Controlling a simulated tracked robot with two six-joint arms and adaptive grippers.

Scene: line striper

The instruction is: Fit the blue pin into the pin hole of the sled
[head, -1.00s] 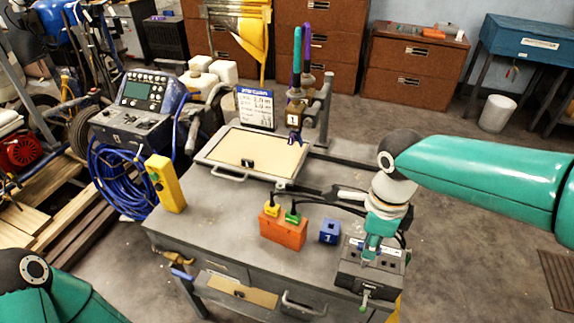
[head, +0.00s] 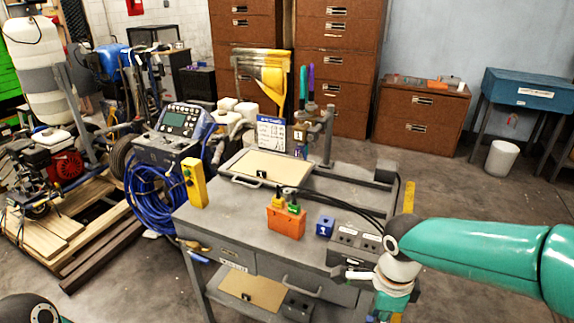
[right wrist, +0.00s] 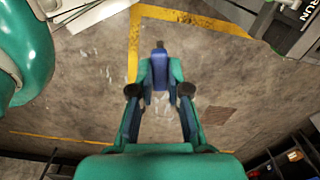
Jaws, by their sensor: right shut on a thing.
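My right gripper (right wrist: 159,88) is shut on a blue pin (right wrist: 160,76) with a dark tip, seen in the right wrist view with bare floor behind it. In the head view the right gripper (head: 388,303) is low at the right, in front of the cart and partly cut off by the bottom edge. I cannot single out the sled or its pin hole for certain. A grey box (head: 350,262) with dark openings on top sits at the cart's right front corner. A tan board (head: 270,163) in a grey frame with a handle lies farther back. My left gripper is out of view.
On the grey cart top (head: 240,220) stand an orange block (head: 286,222) with yellow and green plugs, a blue numbered block (head: 325,226) and a yellow switch box (head: 194,183). A blue hose coil (head: 150,190) hangs at left. Open floor (head: 480,195) lies to the right.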

